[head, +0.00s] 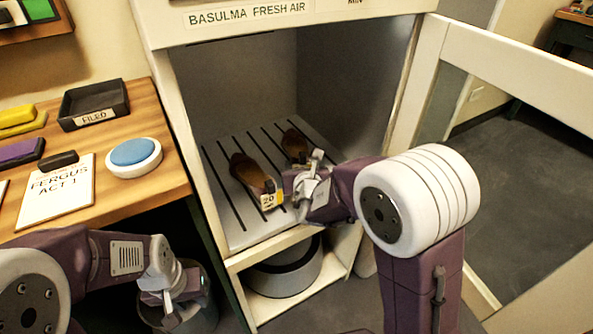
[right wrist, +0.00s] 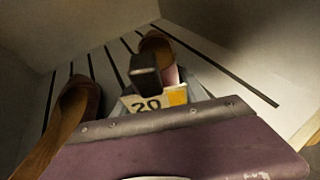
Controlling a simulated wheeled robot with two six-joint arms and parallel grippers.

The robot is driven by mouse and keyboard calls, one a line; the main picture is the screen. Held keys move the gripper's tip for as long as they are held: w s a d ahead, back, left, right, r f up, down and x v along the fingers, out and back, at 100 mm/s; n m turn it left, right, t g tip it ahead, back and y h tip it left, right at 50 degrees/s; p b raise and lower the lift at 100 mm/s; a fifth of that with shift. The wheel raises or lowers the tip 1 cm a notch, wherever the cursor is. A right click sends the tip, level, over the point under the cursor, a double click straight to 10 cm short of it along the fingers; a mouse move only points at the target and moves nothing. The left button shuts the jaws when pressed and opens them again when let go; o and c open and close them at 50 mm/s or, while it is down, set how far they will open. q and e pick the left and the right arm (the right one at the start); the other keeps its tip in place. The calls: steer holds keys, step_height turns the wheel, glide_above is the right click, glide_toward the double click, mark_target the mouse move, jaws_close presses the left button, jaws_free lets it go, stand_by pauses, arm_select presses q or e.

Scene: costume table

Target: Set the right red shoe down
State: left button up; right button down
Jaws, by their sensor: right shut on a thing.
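Two brownish-red shoes stand side by side on the slatted floor of an open white cabinet (head: 236,234). The left shoe (head: 248,172) is clear of the fingers; it also shows at the left in the right wrist view (right wrist: 80,105). The right shoe (head: 296,143) is partly hidden behind my right gripper (head: 304,180). In the right wrist view this shoe (right wrist: 158,48) runs back from the dark fingertip, and my gripper is shut on it. Whether its sole fully rests on the slats is hidden. My left gripper (head: 172,297) hangs low at left, its jaw gap unclear.
The cabinet door (head: 510,75) stands open at right. A round grey container (head: 285,274) sits on the lower shelf. The wooden table (head: 110,198) at left holds a black tray (head: 93,103) and a blue-topped round object (head: 134,153).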

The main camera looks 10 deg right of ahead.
steer(key=shift+s+d+r, duration=0.1)
steer(key=shift+s+r, duration=0.05)
steer(key=c, duration=0.6)
jaws_free()
